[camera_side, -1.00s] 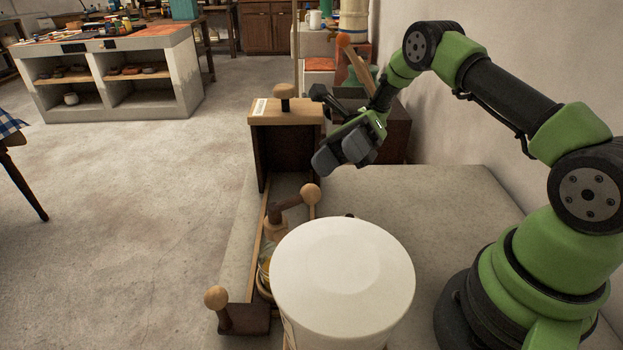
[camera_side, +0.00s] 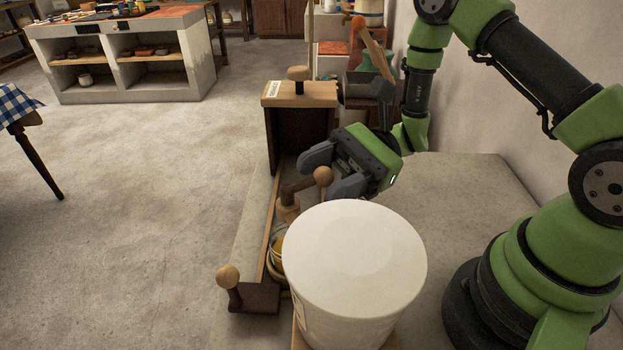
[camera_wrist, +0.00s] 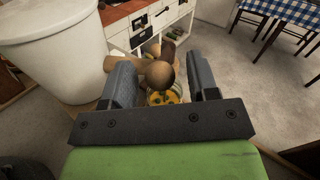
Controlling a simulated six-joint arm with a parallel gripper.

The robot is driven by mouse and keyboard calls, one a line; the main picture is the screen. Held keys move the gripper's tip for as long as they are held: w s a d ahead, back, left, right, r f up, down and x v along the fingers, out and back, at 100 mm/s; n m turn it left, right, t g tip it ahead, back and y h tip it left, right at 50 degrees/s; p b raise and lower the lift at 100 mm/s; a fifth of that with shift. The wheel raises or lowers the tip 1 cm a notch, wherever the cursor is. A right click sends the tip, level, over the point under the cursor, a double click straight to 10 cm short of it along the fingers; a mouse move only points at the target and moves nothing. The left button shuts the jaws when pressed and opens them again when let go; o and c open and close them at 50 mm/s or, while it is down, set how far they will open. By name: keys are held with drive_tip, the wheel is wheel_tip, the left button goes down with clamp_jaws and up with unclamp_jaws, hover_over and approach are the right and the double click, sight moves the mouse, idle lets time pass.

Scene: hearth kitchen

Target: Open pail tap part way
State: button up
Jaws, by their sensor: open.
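The white pail (camera_side: 352,262) stands at the front of the bench in the side view, and its side shows at the upper left of the wrist view (camera_wrist: 62,55). The tap's brown handle (camera_side: 298,187) ends in a round wooden knob (camera_side: 323,176), just behind the pail. In the wrist view the knob (camera_wrist: 160,74) appears between my two grey fingers. My gripper (camera_side: 325,172) is open, with a finger on either side of the knob. I cannot tell whether either finger touches it. The tap's outlet is hidden.
A yellow-patterned bowl (camera_wrist: 163,97) shows below the knob. A wooden-topped stand (camera_side: 300,93) rises behind the tap. A post with a wooden ball (camera_side: 228,277) stands at the front left.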

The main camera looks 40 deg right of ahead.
sight(307, 185)
drive_tip(key=shift+w+a, duration=0.15)
drive_tip(key=shift+a, duration=1)
drive_tip(key=c, duration=0.9)
drive_tip(key=shift+w+d+n+g, duration=0.1)
drive_tip(key=shift+w+n+g, duration=0.1)
drive_tip(key=shift+n+g, duration=0.7)
drive_tip(key=o, duration=0.9)
